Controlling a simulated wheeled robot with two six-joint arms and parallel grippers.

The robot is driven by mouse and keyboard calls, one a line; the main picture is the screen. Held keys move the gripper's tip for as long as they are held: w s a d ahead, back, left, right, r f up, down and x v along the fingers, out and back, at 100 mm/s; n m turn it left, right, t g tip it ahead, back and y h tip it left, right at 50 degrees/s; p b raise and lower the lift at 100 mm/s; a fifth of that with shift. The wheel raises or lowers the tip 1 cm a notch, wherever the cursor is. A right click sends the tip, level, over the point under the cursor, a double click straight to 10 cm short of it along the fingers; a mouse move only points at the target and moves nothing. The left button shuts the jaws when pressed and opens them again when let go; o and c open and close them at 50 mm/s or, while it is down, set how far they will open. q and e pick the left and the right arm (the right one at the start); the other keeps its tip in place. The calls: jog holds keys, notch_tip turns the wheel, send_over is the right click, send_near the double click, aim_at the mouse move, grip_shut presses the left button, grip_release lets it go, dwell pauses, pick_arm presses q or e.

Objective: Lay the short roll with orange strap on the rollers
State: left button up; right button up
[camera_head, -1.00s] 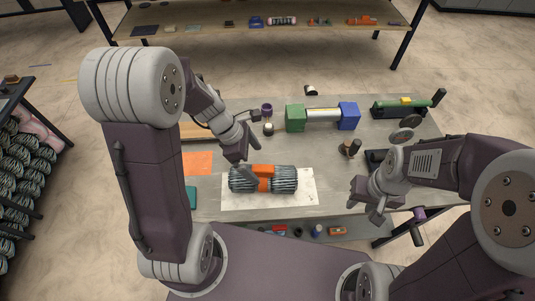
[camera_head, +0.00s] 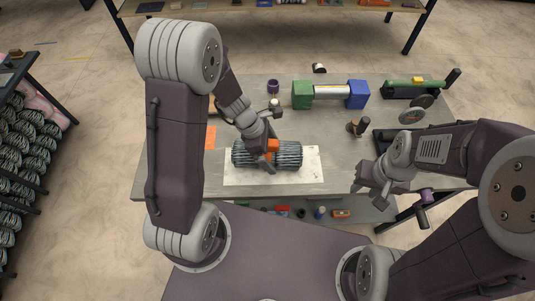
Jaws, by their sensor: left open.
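The short dark ribbed roll (camera_head: 288,156) with an orange strap (camera_head: 273,146) around its middle lies on a white sheet (camera_head: 300,176) on the grey table. My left gripper (camera_head: 268,158) is open and down at the strap, hiding part of it. I cannot tell whether its fingers touch the roll. Behind the roll, a pale bar (camera_head: 331,91) spans a green block (camera_head: 302,95) and a blue block (camera_head: 358,95); I cannot tell for sure whether these are the rollers. My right gripper (camera_head: 372,188) hangs by the table's front edge, apart from the roll, and seems empty.
A green tube on a dark stand (camera_head: 412,90) is at the back right, with round discs (camera_head: 411,116) in front. A small dark-topped item (camera_head: 358,127) stands right of the roll.

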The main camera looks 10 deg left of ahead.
aim_at(270, 144)
pick_arm(q)
jog(key=shift+c, duration=0.4)
grip_shut()
jog(key=shift+r, duration=0.1)
jog(key=r, duration=0.1)
jog(key=r+p, duration=0.1)
jog(key=r, duration=0.2)
jog(key=shift+s+r+p, duration=0.25)
jog(key=shift+r+p, duration=0.05)
jog(key=shift+p, duration=0.05)
jog(key=s+d+r+b, duration=0.2)
jog(key=s+r, duration=0.4)
jog(key=s, duration=0.4)
jog(key=shift+s+d+r+b, duration=0.2)
jog(key=shift+s+b, duration=0.2)
jog(key=shift+b, duration=0.15)
